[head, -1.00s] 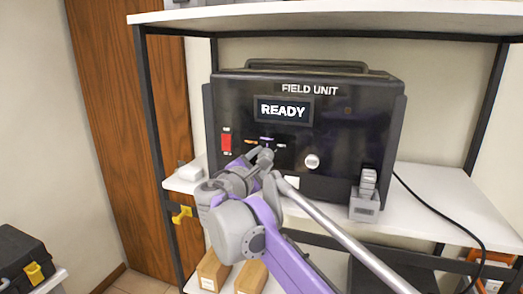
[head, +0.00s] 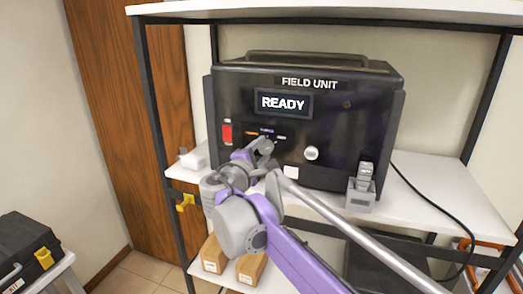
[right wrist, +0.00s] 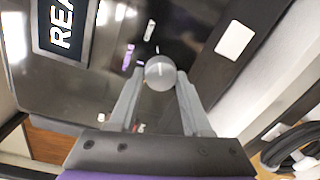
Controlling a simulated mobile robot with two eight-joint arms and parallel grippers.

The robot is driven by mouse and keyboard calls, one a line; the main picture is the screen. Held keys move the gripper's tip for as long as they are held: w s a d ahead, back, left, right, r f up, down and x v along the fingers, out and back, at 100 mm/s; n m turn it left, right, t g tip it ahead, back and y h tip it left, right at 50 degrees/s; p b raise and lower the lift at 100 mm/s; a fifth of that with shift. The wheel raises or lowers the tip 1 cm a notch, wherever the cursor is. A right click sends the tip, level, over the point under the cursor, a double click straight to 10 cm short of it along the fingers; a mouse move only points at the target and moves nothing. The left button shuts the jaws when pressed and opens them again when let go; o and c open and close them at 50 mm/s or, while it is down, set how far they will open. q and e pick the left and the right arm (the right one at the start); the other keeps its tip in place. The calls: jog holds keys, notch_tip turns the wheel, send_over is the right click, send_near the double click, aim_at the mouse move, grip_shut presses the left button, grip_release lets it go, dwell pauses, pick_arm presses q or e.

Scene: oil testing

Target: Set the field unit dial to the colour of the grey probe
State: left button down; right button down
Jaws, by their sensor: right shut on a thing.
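The black field unit (head: 345,120) stands on the middle shelf, its screen (head: 284,104) reading READY. My right gripper (head: 266,146) is at its front panel, under the screen. In the right wrist view, its fingers are closed around a round grey dial (right wrist: 160,72). A pale line shows on the dial face; which mark it points to is unclear. A purple mark (right wrist: 129,55) and a white mark (right wrist: 149,30) lie beside it. An orange mark (head: 250,133) shows in the head view. No thing is clearly recognisable as the grey probe. My left gripper is not in view.
A round white knob (head: 311,153) and a red switch (head: 227,132) are on the unit's front. A grey holder (head: 360,194) stands at its right front corner. A black cable (head: 430,200) runs over the shelf at right. Small boxes (head: 251,268) lie below.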

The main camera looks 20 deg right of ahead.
jog(key=shift+c, duration=1.7)
grip_release()
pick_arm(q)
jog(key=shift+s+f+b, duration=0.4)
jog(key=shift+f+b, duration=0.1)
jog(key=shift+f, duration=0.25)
pick_arm(e)
jog(key=v, duration=1)
jog(key=shift+s+a, duration=0.2)
jog(key=shift+s, duration=0.15)
